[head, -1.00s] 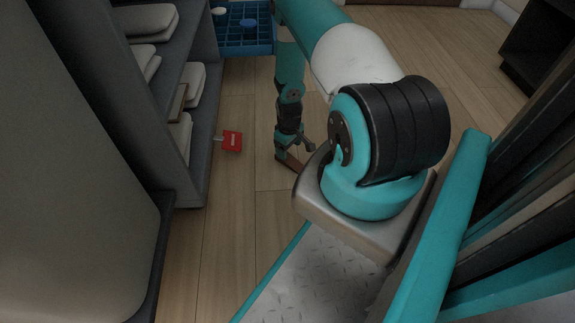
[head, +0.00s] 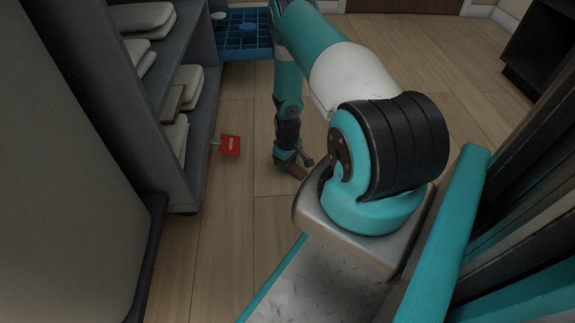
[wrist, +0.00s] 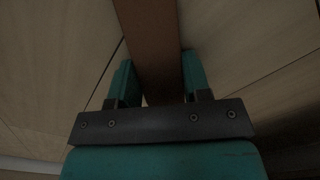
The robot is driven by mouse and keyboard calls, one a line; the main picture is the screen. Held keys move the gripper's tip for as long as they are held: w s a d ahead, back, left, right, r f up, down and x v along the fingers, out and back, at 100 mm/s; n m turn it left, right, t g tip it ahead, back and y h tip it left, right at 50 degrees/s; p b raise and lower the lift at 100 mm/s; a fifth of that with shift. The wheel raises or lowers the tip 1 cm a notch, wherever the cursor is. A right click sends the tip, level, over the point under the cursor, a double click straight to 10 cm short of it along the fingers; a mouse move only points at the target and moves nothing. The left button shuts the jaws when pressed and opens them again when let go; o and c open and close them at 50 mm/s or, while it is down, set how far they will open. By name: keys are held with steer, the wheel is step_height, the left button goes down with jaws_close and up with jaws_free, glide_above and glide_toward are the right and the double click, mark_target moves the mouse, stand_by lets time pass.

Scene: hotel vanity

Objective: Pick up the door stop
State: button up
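The door stop appears to be the brown wedge-like piece (head: 298,171) on the wood floor, partly hidden by my gripper and arm base in the head view. In the wrist view the brown piece (wrist: 150,45) runs from the top edge down between the two teal fingers. My gripper (head: 292,164) points down at it, low over the floor. In the wrist view my gripper (wrist: 160,82) is open, with one finger on each side of the brown piece. The right finger is very close to it; contact cannot be told.
A red flat item (head: 230,145) lies on the floor left of my gripper, beside a grey shelf unit (head: 196,150) with folded white towels (head: 185,82). A blue gridded crate (head: 245,45) stands behind. Open floor lies to the right and back.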

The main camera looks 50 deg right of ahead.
steer(key=shift+c, duration=1.3)
